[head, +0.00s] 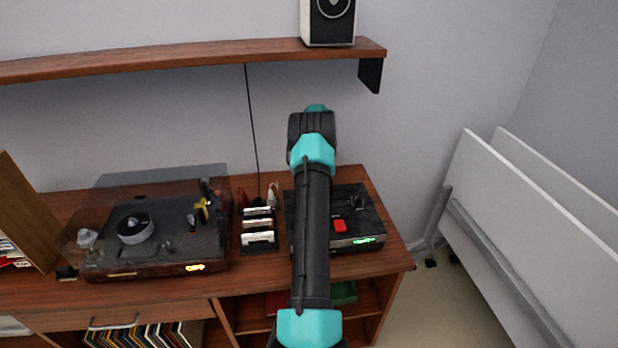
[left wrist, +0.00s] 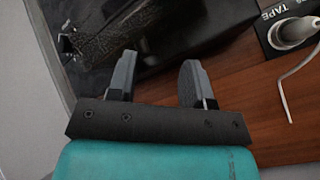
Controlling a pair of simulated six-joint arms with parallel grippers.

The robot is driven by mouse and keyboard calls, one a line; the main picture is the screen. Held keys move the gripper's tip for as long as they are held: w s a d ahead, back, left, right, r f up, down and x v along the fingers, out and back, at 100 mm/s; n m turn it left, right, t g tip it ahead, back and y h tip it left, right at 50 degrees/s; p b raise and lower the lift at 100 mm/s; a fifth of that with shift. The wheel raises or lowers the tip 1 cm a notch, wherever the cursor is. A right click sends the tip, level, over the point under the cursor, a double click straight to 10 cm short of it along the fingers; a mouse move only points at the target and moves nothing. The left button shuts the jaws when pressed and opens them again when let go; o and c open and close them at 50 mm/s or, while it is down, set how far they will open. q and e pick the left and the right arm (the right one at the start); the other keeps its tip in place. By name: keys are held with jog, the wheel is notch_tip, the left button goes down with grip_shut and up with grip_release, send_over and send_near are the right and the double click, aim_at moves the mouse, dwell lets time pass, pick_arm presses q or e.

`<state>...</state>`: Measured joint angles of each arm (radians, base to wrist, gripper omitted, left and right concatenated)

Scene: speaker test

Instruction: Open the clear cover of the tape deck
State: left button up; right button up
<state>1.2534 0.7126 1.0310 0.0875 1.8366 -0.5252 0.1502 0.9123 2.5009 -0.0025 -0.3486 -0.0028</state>
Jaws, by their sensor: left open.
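The tape deck (head: 366,212) is a dark box at the right end of the wooden cabinet, with a red button and a green-lit display on its front. One of my arms crosses in front of it and hides its left-middle part. I cannot make out the clear cover clearly in the head view. In the left wrist view my left gripper (left wrist: 156,70) is open and empty, its two grey fingers apart. Beyond the fingertips is a dark, textured body (left wrist: 125,25), which I cannot identify for sure. My right gripper is not in view.
A turntable (head: 150,235) under a tinted lid stands left of the deck. A wooden shelf (head: 200,55) with a speaker (head: 328,22) hangs above.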

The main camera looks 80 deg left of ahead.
pick_arm(q)
jog(key=shift+w+d+f, duration=0.1)
jog(key=shift+d+f, duration=0.15)
jog(key=shift+f, duration=0.1)
jog(key=s+d+r, duration=0.1)
jog(key=d, duration=0.4)
jog(key=s+d+r, duration=0.1)
jog(key=d+r, duration=0.1)
jog(key=d, duration=0.3)
jog(key=s+d+r, duration=0.1)
jog(key=d+r, duration=0.1)
jog(key=d, duration=0.3)
jog(key=shift+s+d+r, duration=0.15)
jog(key=shift+s+d, duration=0.05)
jog(key=shift+w+a+r, duration=0.1)
jog(key=shift+r, duration=0.1)
